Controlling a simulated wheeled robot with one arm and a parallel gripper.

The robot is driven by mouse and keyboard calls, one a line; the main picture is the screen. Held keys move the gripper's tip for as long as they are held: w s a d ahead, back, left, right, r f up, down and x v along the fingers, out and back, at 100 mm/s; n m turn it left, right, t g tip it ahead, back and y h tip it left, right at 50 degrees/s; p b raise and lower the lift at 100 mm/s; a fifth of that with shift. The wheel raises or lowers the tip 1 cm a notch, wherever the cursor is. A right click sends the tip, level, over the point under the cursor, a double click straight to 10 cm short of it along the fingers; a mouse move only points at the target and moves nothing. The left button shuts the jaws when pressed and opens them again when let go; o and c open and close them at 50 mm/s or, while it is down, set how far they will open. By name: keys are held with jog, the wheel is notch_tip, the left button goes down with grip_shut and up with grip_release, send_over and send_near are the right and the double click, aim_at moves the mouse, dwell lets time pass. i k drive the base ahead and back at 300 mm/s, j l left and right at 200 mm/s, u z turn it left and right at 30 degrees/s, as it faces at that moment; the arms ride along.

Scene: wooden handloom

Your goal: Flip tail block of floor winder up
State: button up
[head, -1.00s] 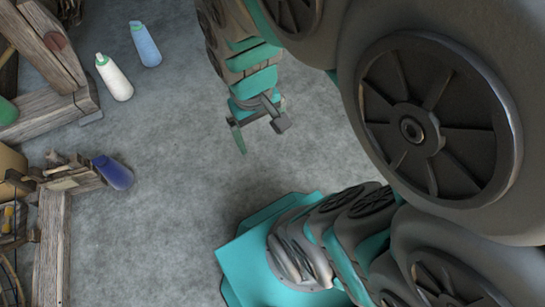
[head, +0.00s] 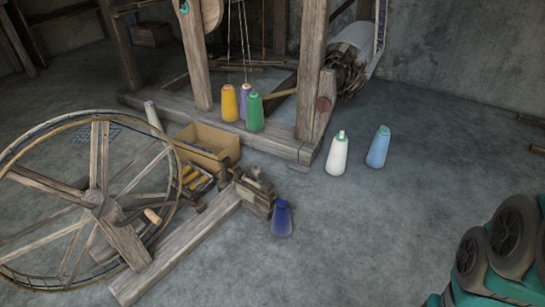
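The floor winder is at the left in the head view, with a large spoked wheel (head: 95,200) and a long wooden base beam (head: 175,250) on the floor. Its tail block (head: 256,198) is a small wooden piece at the far end of the beam, beside a dark blue cone of yarn (head: 281,218). Whether the block lies flat or stands up is hard to tell. Two fingertips of my gripper (head: 532,135) show as slivers at the right edge, apart with floor between them and far from the block. The rest of the gripper is out of frame.
White (head: 337,155) and light blue (head: 378,148) cones stand to the right. The loom frame (head: 240,112) is behind. The floor at centre right is clear.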

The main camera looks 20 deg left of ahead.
aim_at(267, 189)
jog(key=u, duration=0.45)
jog(key=j+u, duration=0.15)
jog(key=u, duration=0.3)
jog(key=i+u, duration=0.1)
jog(key=u, duration=0.8)
jog(key=z, duration=0.75)
jog(key=i+u, duration=0.1)
jog(key=u, duration=0.4)
